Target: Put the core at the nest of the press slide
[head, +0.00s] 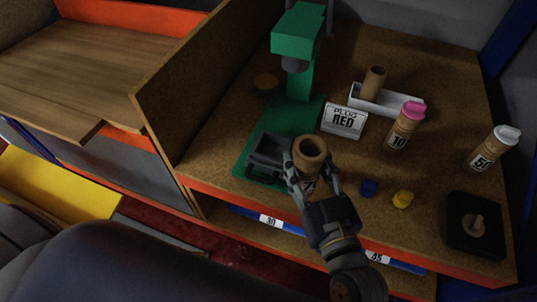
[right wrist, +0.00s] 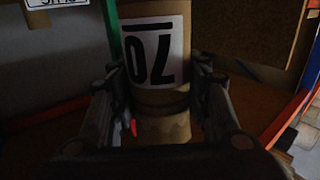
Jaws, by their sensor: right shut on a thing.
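The core (head: 309,154) is a brown cardboard tube with an open top, held upright. My right gripper (head: 312,178) is shut on it, with a finger on either side. In the right wrist view, the core (right wrist: 155,98) fills the space between the fingers and bears a white label with large black digits. The green press (head: 296,45) stands behind, with a green base plate. Its dark grey slide (head: 264,160) with the nest is at the front of the plate, just left of the core. The nest's inside is hard to make out. My left gripper is not in view.
A "PLUG RED" sign (head: 343,121) stands behind the core. A white tray (head: 411,101) holds another tube (head: 374,82). A wooden partition (head: 190,95) stands left.

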